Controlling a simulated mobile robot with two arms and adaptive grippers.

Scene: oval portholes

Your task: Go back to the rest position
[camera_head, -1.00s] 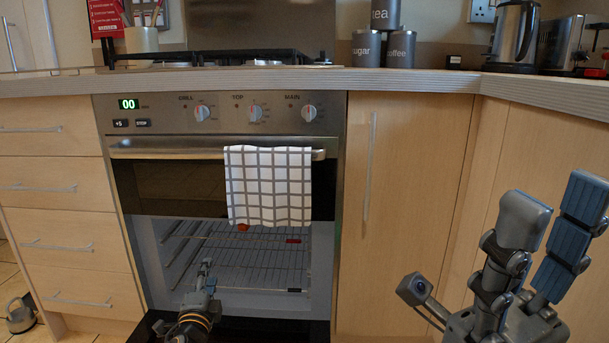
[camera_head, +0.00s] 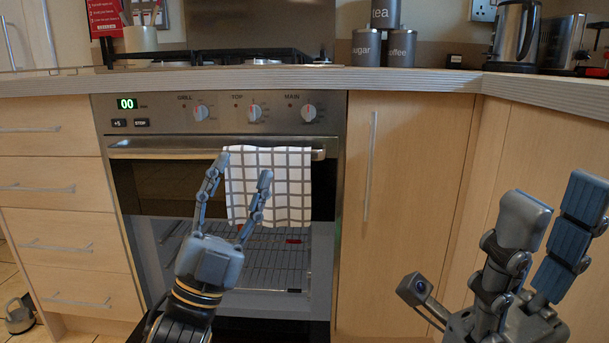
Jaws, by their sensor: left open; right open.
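My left gripper (camera_head: 240,168) is in front of the oven, raised with its two fingers pointing up and spread apart. It is open and empty. Its fingertips overlap the checked towel in the picture; I cannot tell whether they touch it. My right gripper (camera_head: 553,197) is at the lower right, in front of the corner cupboards. Its fingers point up, spread and empty.
The oven's main door is down, showing wire racks (camera_head: 262,262) inside. A checked towel (camera_head: 290,180) hangs on the upper door handle (camera_head: 150,153). Drawers (camera_head: 60,215) stand left, a cupboard door (camera_head: 400,220) right. The worktop edge (camera_head: 400,82) runs above.

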